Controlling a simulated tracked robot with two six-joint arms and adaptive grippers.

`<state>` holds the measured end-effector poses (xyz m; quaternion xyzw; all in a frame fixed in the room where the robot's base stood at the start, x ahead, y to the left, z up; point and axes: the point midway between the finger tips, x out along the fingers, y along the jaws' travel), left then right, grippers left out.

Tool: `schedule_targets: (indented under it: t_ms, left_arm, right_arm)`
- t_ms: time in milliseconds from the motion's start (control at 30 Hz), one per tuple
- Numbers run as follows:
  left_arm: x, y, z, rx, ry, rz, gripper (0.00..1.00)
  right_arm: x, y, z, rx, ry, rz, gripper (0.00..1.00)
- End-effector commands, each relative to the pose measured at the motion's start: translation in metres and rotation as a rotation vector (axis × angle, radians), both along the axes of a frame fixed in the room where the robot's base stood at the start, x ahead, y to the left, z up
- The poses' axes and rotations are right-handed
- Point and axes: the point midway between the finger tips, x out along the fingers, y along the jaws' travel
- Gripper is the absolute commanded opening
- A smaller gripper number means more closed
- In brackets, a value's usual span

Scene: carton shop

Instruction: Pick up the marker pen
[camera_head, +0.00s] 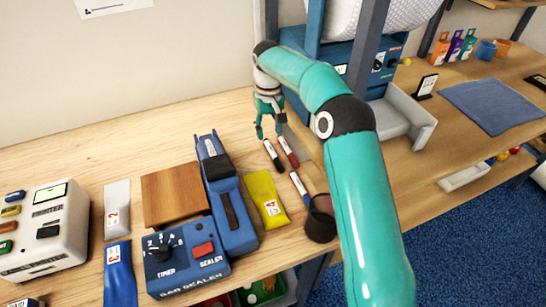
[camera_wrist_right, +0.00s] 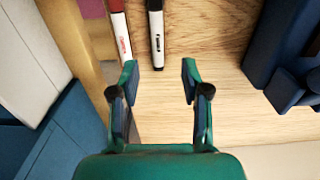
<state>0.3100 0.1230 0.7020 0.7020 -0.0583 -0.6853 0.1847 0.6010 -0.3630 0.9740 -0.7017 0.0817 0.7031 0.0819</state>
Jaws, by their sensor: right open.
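A black-and-white marker pen (camera_head: 273,154) lies on the wooden table; in the right wrist view this marker pen (camera_wrist_right: 156,32) points its black end at the gap between my fingertips. A red-and-white marker pen (camera_head: 289,152) lies beside it and also shows in the wrist view (camera_wrist_right: 121,32). Another marker pen (camera_head: 298,186) lies nearer, by a dark cup (camera_head: 321,226). My right gripper (camera_head: 270,132) is open and empty, just behind the black marker's far end; in the wrist view its fingertips (camera_wrist_right: 159,78) stand apart with bare wood between them. My left gripper is not in view.
A blue bag sealer (camera_head: 190,262) stands at front, with a yellow packet (camera_head: 265,198) beside it. A wooden block (camera_head: 172,194) and a white device (camera_head: 50,240) are further left. A blue machine (camera_head: 392,62) stands behind my right arm. The back left of the table is clear.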

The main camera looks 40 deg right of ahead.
Motion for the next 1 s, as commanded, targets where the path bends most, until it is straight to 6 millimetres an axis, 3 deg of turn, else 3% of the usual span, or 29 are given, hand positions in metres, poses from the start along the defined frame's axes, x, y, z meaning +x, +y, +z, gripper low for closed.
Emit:
schedule_targets:
  t_ms: [333, 633, 900, 1000]
  left_arm:
    - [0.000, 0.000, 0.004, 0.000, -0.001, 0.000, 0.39]
    - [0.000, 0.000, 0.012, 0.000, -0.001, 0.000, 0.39]
    - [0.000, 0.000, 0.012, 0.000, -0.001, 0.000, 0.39]
    - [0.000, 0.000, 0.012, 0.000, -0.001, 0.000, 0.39]
  right_arm:
    - [-0.004, -0.001, -0.025, 0.001, 0.003, -0.001, 0.47]
    - [-0.008, -0.003, -0.063, 0.000, 0.001, -0.003, 0.47]
    - [-0.008, -0.003, -0.067, 0.000, -0.001, -0.003, 0.47]
    - [-0.008, -0.003, -0.067, 0.000, -0.001, -0.004, 0.32]
